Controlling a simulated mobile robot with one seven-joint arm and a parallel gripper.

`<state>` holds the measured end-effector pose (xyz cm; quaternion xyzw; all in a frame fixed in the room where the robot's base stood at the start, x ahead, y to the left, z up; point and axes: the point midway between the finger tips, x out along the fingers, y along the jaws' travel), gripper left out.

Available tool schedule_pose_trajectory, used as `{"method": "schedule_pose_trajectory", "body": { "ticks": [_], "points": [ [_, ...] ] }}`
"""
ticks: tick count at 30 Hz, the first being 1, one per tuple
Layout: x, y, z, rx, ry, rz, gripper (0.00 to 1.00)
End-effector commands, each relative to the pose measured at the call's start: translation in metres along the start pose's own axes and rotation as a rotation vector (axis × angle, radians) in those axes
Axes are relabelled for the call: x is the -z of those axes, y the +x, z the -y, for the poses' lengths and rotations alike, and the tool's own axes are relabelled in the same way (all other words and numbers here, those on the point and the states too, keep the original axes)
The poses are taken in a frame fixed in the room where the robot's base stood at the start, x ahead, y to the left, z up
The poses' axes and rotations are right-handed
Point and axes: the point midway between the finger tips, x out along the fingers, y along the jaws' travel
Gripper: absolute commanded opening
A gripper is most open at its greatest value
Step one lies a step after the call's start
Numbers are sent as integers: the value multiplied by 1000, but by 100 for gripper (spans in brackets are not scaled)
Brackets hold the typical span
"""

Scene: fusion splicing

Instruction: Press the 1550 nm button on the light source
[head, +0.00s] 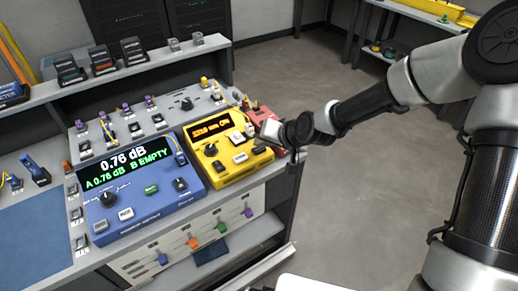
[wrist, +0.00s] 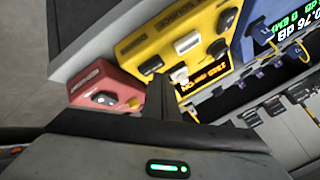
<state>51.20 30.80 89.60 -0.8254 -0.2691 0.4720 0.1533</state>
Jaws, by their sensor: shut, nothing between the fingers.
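The light source is most likely the yellow box (head: 226,172) on the bench, with a lit orange display (head: 210,128) whose wavelength digits I cannot read surely. Its face carries a black knob (head: 211,149) and several light and dark buttons, including a white one (head: 240,157). My gripper (head: 257,132) is shut and empty, over the box's right upper part. In the wrist view the yellow box (wrist: 150,42) appears turned over, and my dark fingers (wrist: 160,92) point toward it beside the display (wrist: 205,76). I cannot tell whether they touch a button.
A blue meter (head: 145,215) reading 0.76 dB stands left of the yellow box. A red box (head: 268,115) stands close on its right, beside my gripper; it also shows in the wrist view (wrist: 105,88). A shelf (head: 150,68) with small devices runs behind. Open floor lies right.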

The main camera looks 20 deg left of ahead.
Motion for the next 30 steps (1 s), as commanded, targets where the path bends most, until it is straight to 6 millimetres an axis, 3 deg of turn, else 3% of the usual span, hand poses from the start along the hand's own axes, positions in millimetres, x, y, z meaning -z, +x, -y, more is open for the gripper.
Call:
{"method": "schedule_pose_trajectory", "body": {
  "ticks": [30],
  "points": [
    [-5,6,-5,0,0,1,0]
  ]
}}
